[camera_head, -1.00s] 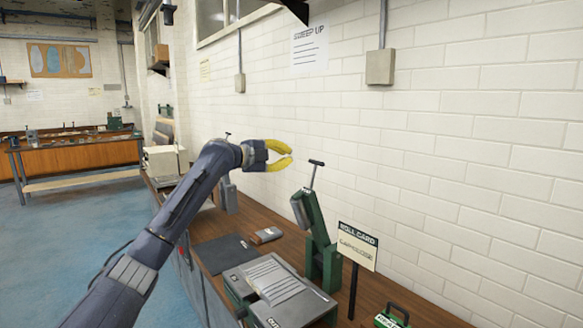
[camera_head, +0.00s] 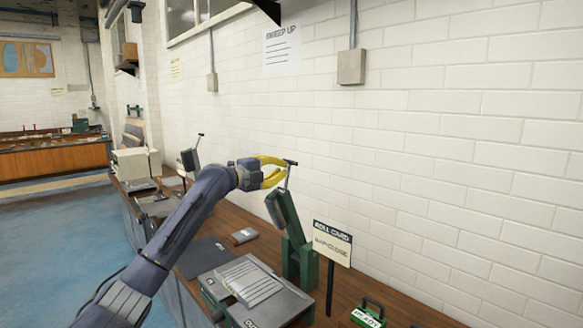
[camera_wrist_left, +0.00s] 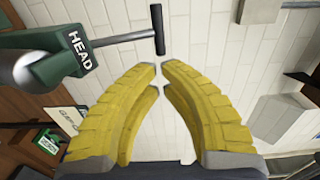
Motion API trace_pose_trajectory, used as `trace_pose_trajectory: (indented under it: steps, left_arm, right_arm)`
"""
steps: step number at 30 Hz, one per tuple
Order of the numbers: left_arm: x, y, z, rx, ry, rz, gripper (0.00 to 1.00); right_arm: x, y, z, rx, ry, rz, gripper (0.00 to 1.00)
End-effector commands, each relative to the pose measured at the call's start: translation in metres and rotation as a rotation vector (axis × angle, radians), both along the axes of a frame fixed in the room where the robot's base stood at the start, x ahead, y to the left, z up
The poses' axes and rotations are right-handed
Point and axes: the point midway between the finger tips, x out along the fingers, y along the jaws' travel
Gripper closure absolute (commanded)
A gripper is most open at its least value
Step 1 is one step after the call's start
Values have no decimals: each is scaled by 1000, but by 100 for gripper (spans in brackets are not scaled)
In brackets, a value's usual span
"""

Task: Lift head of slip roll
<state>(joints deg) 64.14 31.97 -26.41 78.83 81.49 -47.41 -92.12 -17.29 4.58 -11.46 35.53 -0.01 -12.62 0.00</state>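The slip roll's green head (camera_head: 285,218) stands tilted on its green post on the wooden bench. A thin rod with a dark T-handle (camera_head: 290,163) rises from its top. In the left wrist view the head (camera_wrist_left: 66,55) carries the word HEAD, and the T-handle (camera_wrist_left: 157,30) lies just beyond the fingertips. My left gripper (camera_head: 284,168) has yellow fingers, spread apart with a gap between the tips. It is at the height of the T-handle and close to it; contact cannot be told. The left wrist view shows the fingers (camera_wrist_left: 160,75) empty. My right gripper is not in view.
A grey-topped machine (camera_head: 250,290) with sheets on it sits in front of the post. A dark mat (camera_head: 203,257) lies left. The white brick wall (camera_head: 450,150) is behind.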

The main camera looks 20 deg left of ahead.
Motion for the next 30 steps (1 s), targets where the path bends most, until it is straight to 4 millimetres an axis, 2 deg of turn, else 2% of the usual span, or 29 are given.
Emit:
trace_pose_trajectory:
  steps: [6, 12, 30]
  left_arm:
    - [26, -17, 0, -2, 1, -1, 100]
    - [39, -25, 0, -2, 1, -1, 100]
    - [45, -24, 0, 4, 5, 4, 100]
  right_arm:
    - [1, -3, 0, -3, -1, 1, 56]
    - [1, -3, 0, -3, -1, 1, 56]
    - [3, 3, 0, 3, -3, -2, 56]
